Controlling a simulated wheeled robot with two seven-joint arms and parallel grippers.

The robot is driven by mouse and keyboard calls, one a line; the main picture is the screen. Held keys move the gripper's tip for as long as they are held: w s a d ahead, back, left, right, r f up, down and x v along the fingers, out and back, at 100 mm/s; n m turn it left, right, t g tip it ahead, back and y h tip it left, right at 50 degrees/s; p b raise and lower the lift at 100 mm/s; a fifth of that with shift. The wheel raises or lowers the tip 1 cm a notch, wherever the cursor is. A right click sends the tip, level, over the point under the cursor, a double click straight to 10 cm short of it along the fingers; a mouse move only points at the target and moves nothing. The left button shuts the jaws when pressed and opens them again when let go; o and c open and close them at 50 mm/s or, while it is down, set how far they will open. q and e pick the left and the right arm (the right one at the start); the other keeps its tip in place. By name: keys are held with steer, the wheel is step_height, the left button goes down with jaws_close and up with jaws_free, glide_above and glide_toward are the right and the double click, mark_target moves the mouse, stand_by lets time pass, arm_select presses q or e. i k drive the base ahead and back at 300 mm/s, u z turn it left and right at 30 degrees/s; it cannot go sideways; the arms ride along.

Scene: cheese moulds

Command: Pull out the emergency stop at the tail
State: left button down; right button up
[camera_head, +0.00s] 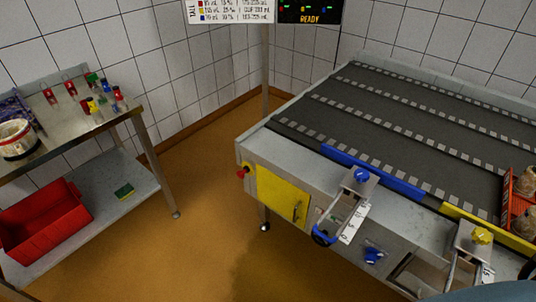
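The emergency stop (241,173) is a small red button with a yellow part behind it. It sits on the near left corner of the conveyor table (285,153), on the end wall beside a yellow panel (281,195). At this size I cannot tell whether it is pressed in or out. Neither of my grippers shows in the head view.
A steel table (65,128) with a red bin (45,222) below stands left. Brown floor between is clear.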

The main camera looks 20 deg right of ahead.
mark_target(240, 173)
steer(key=z, duration=0.75)
steer(key=i, duration=1)
steer(key=z, duration=0.6)
